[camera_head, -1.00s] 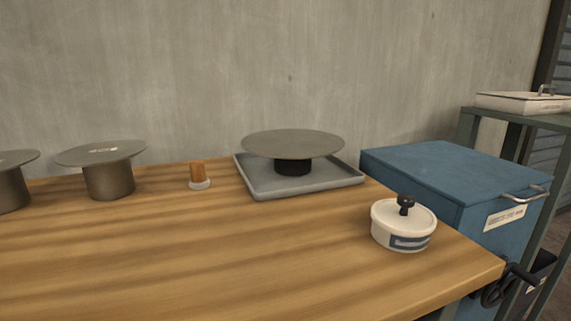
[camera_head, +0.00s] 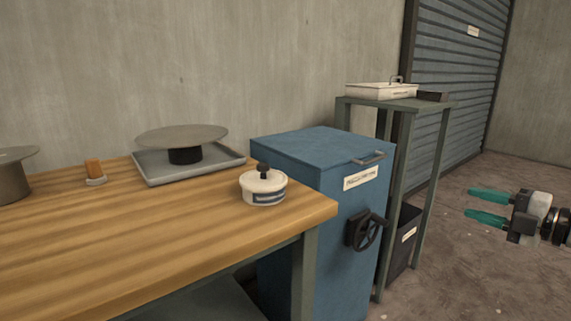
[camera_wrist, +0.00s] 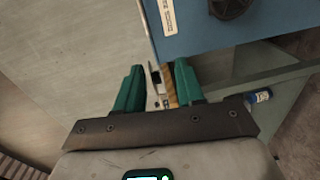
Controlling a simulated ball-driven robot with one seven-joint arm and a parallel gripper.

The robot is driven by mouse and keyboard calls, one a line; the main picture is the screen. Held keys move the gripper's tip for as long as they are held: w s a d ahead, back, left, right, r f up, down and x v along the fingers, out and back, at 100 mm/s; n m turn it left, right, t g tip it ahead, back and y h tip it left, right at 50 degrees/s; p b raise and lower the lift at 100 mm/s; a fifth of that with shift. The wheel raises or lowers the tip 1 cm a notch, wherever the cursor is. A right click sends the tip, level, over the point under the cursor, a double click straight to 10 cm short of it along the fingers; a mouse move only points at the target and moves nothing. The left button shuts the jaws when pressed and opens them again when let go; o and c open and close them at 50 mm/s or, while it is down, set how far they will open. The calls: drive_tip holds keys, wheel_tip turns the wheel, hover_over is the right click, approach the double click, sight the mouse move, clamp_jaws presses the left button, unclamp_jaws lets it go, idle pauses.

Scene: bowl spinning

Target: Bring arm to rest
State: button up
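My gripper (camera_head: 470,202) is at the right edge of the head view, out over the floor and well clear of the table. Its two teal fingers point left and stand apart with nothing between them. In the wrist view the fingers (camera_wrist: 157,85) are also spread. Distant wood and pale shapes show through the gap, too small to make out.
A wooden table (camera_head: 150,235) bears a lidded white pot (camera_head: 263,187) and a wheel head on a grey tray (camera_head: 190,169). A blue cabinet (camera_head: 300,160) with a handwheel (camera_head: 366,231) and a green rack (camera_head: 432,165) stand right of it. Floor around my gripper is clear.

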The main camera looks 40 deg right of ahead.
drive_tip(key=w+a+f+m+g+y, duration=0.1)
drive_tip(key=w+a+f+m+g, duration=0.15)
drive_tip(key=w+a+f, duration=0.35)
drive_tip(key=w+a+f+m+g+y, duration=0.1)
drive_tip(key=w+a+f+m, duration=0.35)
drive_tip(key=f, duration=0.45)
drive_tip(key=w+a+f+m+g+y, duration=0.1)
drive_tip(key=a+f+m+g, duration=0.25)
drive_tip(key=a+f, duration=0.8)
drive_tip(key=s+a+f+m+g, duration=0.3)
drive_tip(key=s+a+f+g, duration=0.2)
drive_tip(key=a+f, duration=0.4)
drive_tip(key=s+a+f+m+g+h, duration=0.1)
drive_tip(key=s+a+f+m+g, duration=0.15)
drive_tip(key=s, duration=0.35)
drive_tip(key=s+a+f+m+g+h, duration=0.1)
drive_tip(key=s+a+f, duration=0.1)
drive_tip(key=s+a, duration=0.25)
wheel_tip(320, 180, up, 36)
drive_tip(key=p, duration=3.5)
drive_tip(key=shift+s+d+p, duration=0.4)
drive_tip(key=shift+s, duration=0.05)
drive_tip(key=shift+g, duration=0.25)
